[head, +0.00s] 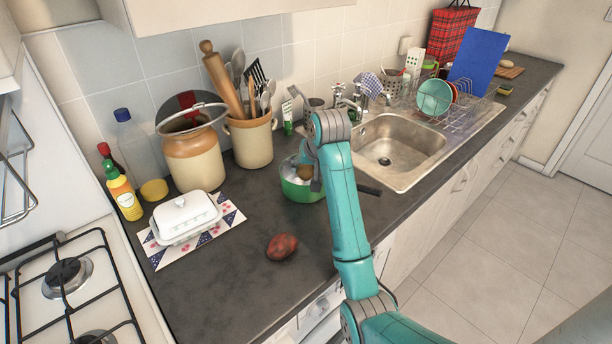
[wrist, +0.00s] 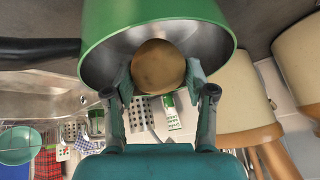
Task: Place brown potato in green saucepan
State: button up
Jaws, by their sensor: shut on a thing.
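The green saucepan (head: 299,190) stands on the dark counter, left of the sink, with its dark handle pointing right. The saucepan (wrist: 100,30) fills the upper part of the wrist view, its shiny inside showing. My gripper (wrist: 158,80) is shut on the brown potato (wrist: 158,66), with one finger on each side of it. In the head view the brown potato (head: 304,172) shows at the saucepan's opening, partly hidden by my arm. I cannot tell whether the potato touches the pan's bottom.
A reddish potato (head: 282,247) lies on the counter in front of the saucepan. A white butter dish (head: 186,216) sits to the left. A utensil crock (head: 250,142) and a large jar (head: 193,160) stand behind. The sink (head: 398,150) is to the right.

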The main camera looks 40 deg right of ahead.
aim_at(306, 177)
jog(key=shift+f, duration=1.75)
jog(key=shift+f, duration=0.15)
jog(key=o, duration=0.9)
